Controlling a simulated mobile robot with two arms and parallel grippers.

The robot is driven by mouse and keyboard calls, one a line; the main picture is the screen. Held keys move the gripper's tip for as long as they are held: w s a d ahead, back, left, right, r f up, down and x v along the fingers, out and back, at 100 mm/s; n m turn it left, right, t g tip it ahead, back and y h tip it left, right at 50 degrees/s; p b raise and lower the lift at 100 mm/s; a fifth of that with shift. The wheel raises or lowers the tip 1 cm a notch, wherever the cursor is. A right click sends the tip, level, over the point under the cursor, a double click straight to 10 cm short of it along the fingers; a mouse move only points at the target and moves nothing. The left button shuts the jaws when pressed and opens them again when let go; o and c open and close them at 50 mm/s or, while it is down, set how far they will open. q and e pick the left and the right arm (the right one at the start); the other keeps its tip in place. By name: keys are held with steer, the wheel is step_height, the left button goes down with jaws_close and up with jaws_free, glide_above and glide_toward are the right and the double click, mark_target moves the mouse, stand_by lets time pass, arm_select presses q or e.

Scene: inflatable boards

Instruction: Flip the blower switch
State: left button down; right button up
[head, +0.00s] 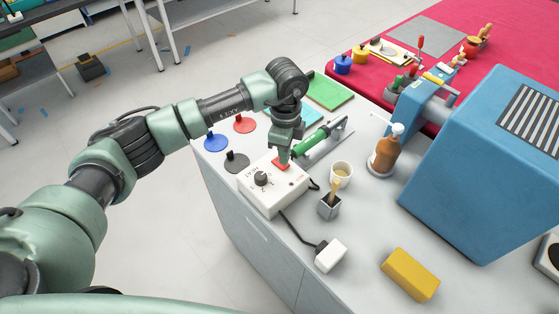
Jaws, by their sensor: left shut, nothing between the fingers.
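A white control box (264,199) with a dark round knob (262,179) and a red switch (281,161) on its top sits near the left edge of the light grey counter. My left arm comes in from the left and bends down over the box. My left gripper (284,155) is shut and empty, its tip at the red switch. The gripper partly covers the switch, so I cannot tell whether it touches it or which way the switch is set. My right gripper is not in view.
A green-handled tool (311,141) lies right behind the gripper. A white cup (341,174), a brush holder (329,206), a brown bottle (384,155) and a big blue machine (485,165) stand to the right. A yellow block (410,274) and white plug (331,256) lie in front.

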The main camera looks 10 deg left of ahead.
arm_select(q)
steer(key=shift+s+f+b, duration=0.1)
steer(key=shift+f+b, duration=0.65)
steer(key=shift+f, duration=0.35)
stand_by(0.4)
steer(key=shift+r, duration=0.1)
steer(key=shift+r+p, duration=0.8)
steer(key=shift+r, duration=0.1)
steer(key=shift+r+p, duration=1.7)
steer(key=shift+r, duration=0.9)
steer(key=shift+f, duration=0.1)
